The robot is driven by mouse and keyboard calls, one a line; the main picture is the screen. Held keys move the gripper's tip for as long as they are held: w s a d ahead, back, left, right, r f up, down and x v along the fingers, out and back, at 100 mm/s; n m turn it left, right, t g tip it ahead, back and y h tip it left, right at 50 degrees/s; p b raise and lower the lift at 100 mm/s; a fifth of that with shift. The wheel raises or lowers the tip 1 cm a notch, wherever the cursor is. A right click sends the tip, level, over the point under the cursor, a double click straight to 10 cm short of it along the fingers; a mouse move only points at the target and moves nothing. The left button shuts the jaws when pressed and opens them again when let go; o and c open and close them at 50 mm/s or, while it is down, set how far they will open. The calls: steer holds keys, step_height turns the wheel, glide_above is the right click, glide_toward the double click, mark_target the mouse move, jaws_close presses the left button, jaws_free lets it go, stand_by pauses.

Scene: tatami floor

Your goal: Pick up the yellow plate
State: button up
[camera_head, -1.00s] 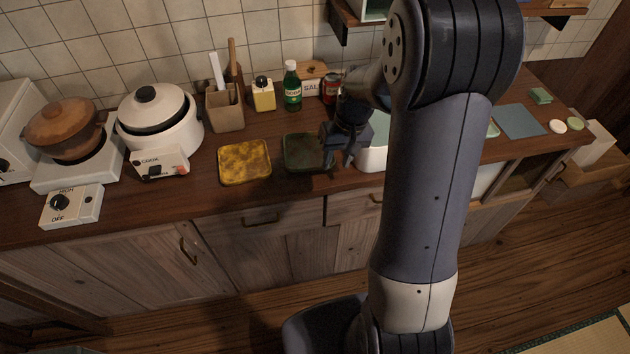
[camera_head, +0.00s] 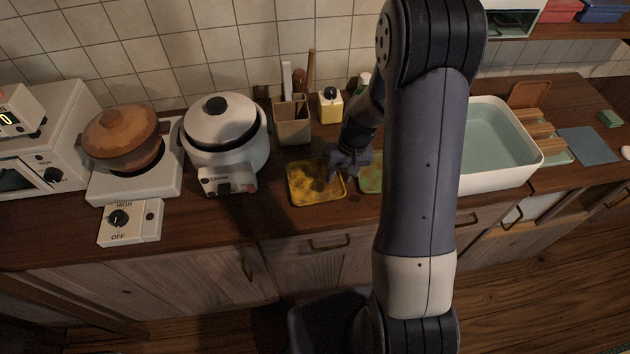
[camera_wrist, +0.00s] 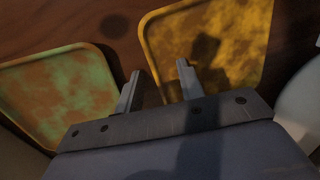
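The yellow plate (camera_head: 314,190) is square with a raised rim and brown stains, and lies flat on the wooden counter. It also shows in the wrist view (camera_wrist: 225,40), at the upper right. My gripper (camera_head: 345,177) is above the plate's right edge in the head view. In the wrist view my gripper (camera_wrist: 157,78) is open, its two fingers apart with nothing between them. The right finger overlaps the plate in that view and the left finger is over bare counter. I cannot tell its height above the plate.
A green stained plate (camera_head: 369,180) lies just right of the yellow one, also in the wrist view (camera_wrist: 60,95). A rice cooker (camera_head: 225,140) stands to the left. A utensil holder (camera_head: 292,122) and a yellow bottle (camera_head: 330,106) stand behind. A white basin (camera_head: 500,180) is at right.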

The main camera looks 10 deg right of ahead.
jaws_close()
steer(key=shift+s, duration=0.1)
stand_by(0.6)
